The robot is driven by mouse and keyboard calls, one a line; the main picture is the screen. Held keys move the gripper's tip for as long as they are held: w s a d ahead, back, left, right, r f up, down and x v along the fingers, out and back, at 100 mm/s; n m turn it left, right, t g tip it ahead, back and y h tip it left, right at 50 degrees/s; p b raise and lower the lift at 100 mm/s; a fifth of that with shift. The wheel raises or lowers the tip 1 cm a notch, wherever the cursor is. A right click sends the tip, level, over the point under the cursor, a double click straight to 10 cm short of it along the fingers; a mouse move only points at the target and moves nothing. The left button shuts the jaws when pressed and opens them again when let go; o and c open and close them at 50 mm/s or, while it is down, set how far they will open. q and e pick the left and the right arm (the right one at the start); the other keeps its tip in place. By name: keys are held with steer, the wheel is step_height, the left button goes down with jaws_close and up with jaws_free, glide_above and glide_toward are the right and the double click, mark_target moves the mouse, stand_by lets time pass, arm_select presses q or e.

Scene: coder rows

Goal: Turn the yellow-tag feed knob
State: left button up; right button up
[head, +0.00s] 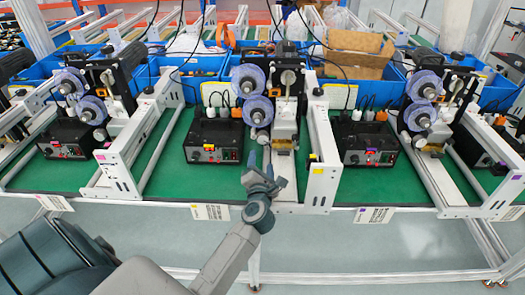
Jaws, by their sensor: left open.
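A small yellow tag (314,157) is on the upright white end plate (321,184) at the right of the middle coder station. A small reddish part shows just below it; the knob itself is too small to make out clearly. My left gripper (277,179) is in front of the middle station, over the front edge of the green bench. It is open and empty, left of the yellow tag and apart from it. My right gripper is not in view.
Black control boxes with buttons stand at the left (66,139), middle (213,139) and right (369,144). Blue-purple film reels (249,79) and white rails rise behind my left gripper. Blue bins line the back. Green bench surface (213,180) is clear before the middle box.

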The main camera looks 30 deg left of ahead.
mark_target(263, 140)
arm_select(q)
steer(key=p+x, duration=0.1)
steer(key=x, duration=1)
steer(key=shift+w, duration=0.15)
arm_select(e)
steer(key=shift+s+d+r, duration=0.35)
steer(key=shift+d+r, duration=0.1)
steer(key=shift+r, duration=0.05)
arm_select(q)
steer(key=c, duration=1)
steer(key=shift+o, duration=0.2)
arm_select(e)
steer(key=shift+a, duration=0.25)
